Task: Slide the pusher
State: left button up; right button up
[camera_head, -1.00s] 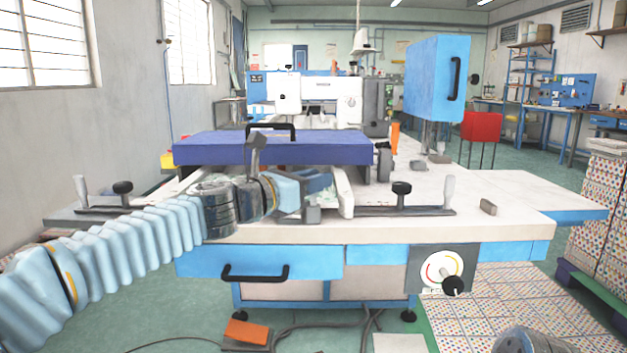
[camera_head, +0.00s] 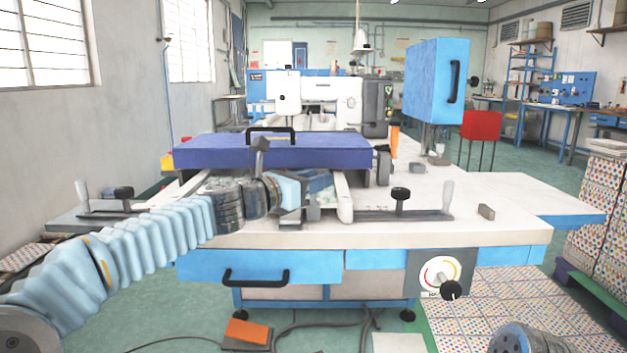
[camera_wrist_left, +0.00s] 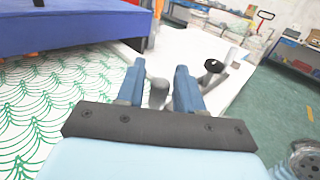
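My left gripper (camera_head: 312,190) is over the front of the table, below a long blue-purple bar (camera_head: 320,152) with a black handle (camera_head: 271,130). In the left wrist view its two blue fingers (camera_wrist_left: 158,88) stand apart, with a rounded grey post (camera_wrist_left: 158,92) between them. Gaps seem to show beside the post, so the fingers look open around it. I cannot tell for certain which part is the pusher. The blue-purple bar also shows at upper left in the wrist view (camera_wrist_left: 70,27).
A black knob (camera_head: 400,194) and a pale upright lever (camera_head: 447,195) stand right of my left gripper. A white rail (camera_head: 345,197) lies close beside it. A green-patterned white surface (camera_wrist_left: 60,110) lies left in the wrist view. The table's right side is mostly clear.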

pick_arm(q)
jog(key=shift+o, duration=0.2)
jog(key=shift+s+a+f, duration=0.1)
jog(key=shift+s+a, duration=0.15)
jog(key=shift+a, duration=0.05)
jog(key=b+v, duration=0.2)
jog(key=v, duration=1.1)
